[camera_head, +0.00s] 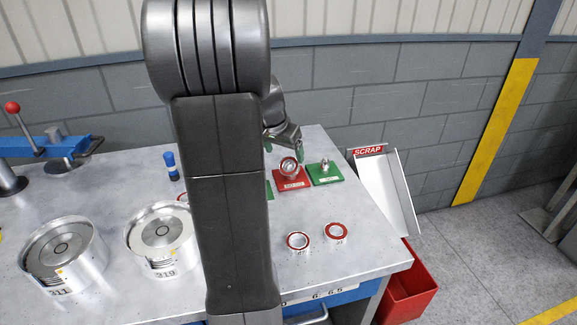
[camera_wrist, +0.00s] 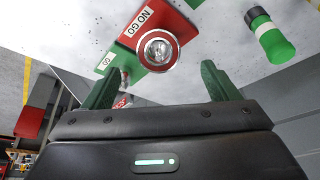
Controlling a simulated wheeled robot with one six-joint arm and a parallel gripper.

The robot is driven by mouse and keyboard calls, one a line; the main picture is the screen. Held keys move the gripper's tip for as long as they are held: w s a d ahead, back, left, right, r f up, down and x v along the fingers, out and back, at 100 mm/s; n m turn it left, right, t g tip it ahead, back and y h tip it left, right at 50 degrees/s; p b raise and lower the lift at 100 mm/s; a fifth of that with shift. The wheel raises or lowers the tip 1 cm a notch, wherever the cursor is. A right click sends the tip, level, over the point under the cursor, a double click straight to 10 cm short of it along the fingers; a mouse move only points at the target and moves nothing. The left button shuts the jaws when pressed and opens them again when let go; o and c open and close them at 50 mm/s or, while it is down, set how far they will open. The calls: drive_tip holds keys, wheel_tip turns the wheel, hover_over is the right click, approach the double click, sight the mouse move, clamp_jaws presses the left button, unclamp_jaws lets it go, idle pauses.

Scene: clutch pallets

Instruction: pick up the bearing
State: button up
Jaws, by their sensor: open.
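Two bearings, silver rings with red faces, lie flat on the bench: one at the front (camera_head: 298,241) and one to its right (camera_head: 337,231). A third round silver piece with a red ring (camera_head: 289,165) is at the red plate (camera_head: 292,184); it also shows in the wrist view (camera_wrist: 158,50), and I cannot tell whether it is a bearing. My gripper (camera_wrist: 160,85) is open, its green fingers apart and nothing between their tips. In the head view my gripper (camera_head: 283,150) hangs by the red plate, partly hidden behind my arm.
A green plate (camera_head: 325,176) with a small metal part stands right of the red plate. A green-and-black cylinder (camera_wrist: 270,40) lies nearby. Large metal drums (camera_head: 160,240) stand at left. A white scrap chute (camera_head: 385,190) and red bin (camera_head: 407,290) are at the right edge.

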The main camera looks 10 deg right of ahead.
sight(289, 166)
drive_tip(key=shift+p+x, duration=0.45)
drive_tip(key=shift+x, duration=3.15)
drive_tip(key=shift+d, duration=0.1)
drive_tip(key=c, duration=1.3)
